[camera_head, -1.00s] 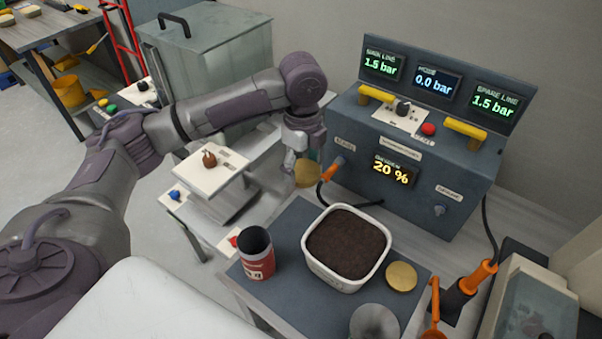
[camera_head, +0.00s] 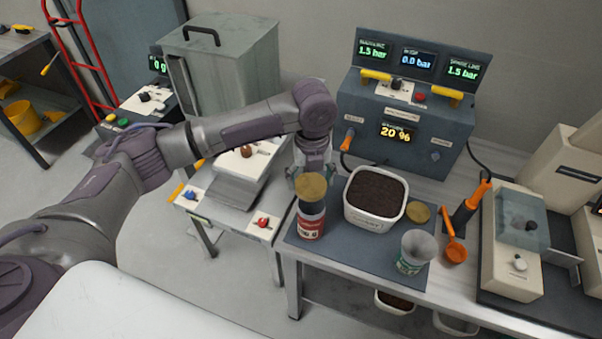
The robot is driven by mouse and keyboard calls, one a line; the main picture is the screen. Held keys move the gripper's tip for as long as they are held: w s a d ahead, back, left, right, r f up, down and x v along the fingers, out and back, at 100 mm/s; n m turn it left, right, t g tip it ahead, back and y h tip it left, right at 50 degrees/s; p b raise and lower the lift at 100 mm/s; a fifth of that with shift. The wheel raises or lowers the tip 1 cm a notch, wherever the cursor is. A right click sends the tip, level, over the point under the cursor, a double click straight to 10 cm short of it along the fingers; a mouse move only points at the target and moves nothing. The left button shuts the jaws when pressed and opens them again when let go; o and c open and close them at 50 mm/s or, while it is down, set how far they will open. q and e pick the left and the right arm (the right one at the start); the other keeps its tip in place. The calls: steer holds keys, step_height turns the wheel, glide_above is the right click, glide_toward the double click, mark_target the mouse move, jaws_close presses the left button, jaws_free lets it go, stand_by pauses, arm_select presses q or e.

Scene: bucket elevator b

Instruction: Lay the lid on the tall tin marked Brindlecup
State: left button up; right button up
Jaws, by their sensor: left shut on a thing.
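My left gripper (camera_head: 311,176) is shut on a round gold lid (camera_head: 311,188). The lid is over the mouth of a tin with a red label (camera_head: 310,226) and hides part of its dark opening; I cannot tell whether they touch. A second tin, open, with a green label (camera_head: 411,262), stands to the right near the mat's front edge. A second gold lid (camera_head: 419,213) lies flat on the mat beside the white tub. The lettering on both tins is too small to read, so I cannot tell which says Brindlecup. My right gripper is not in view.
A white tub (camera_head: 365,218) of dark grounds stands on the dark mat (camera_head: 345,258), right of the red tin. An orange scoop (camera_head: 454,250) and an orange-handled tool (camera_head: 469,206) are farther right. A control panel (camera_head: 410,140) stands behind. The mat between the tins is clear.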

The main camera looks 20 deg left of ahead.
arm_select(q)
steer(key=shift+w+d+f+b, duration=0.15)
steer(key=shift+w+f+b, duration=0.05)
steer(key=shift+f+b, duration=0.25)
steer(key=shift+w+d+f+b, duration=0.1)
steer(key=shift+w+f+b, duration=0.15)
steer(key=shift+f, duration=0.2)
steer(key=shift+s+f+b, duration=0.1)
steer(key=shift+f+b, duration=0.2)
steer(key=shift+b, duration=0.15)
steer(key=shift+s+a+f+b, duration=0.15)
steer(key=shift+f+b, duration=0.8)
steer(key=shift+b, duration=0.3)
steer(key=shift+f, duration=1)
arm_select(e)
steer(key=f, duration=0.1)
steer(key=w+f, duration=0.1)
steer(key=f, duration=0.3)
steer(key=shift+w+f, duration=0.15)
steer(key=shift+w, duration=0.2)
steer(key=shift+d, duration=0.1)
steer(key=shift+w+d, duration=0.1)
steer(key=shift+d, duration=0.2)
